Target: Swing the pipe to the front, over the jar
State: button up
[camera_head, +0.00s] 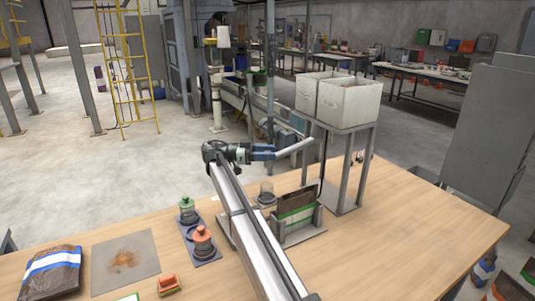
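A pale grey pipe (296,147) slants up to the right, in front of the stand with the white bins. Its left end meets the fingers of my gripper (268,153), which reaches in from the left. The fingers touch or overlap the pipe's end in the picture; whether they are closed on it I cannot tell. A small clear jar (266,193) stands on the table, below the gripper in the picture and just right of my arm. The jar's lower part is close to a bag holder, and the pipe's end is not clearly over it.
Two white bins (347,101) sit on a grey metal stand. A brown and green bag (296,205) stands in a grey holder. Left of my arm are a green-topped jar (188,209), an orange-topped jar (203,243), a brush (169,286) and a flat bag (52,272). The table's right side is clear.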

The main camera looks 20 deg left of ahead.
notch_tip(320, 180, up, 10)
jog(key=shift+r, duration=0.1)
dwell(0.5)
jog(key=shift+c, duration=0.2)
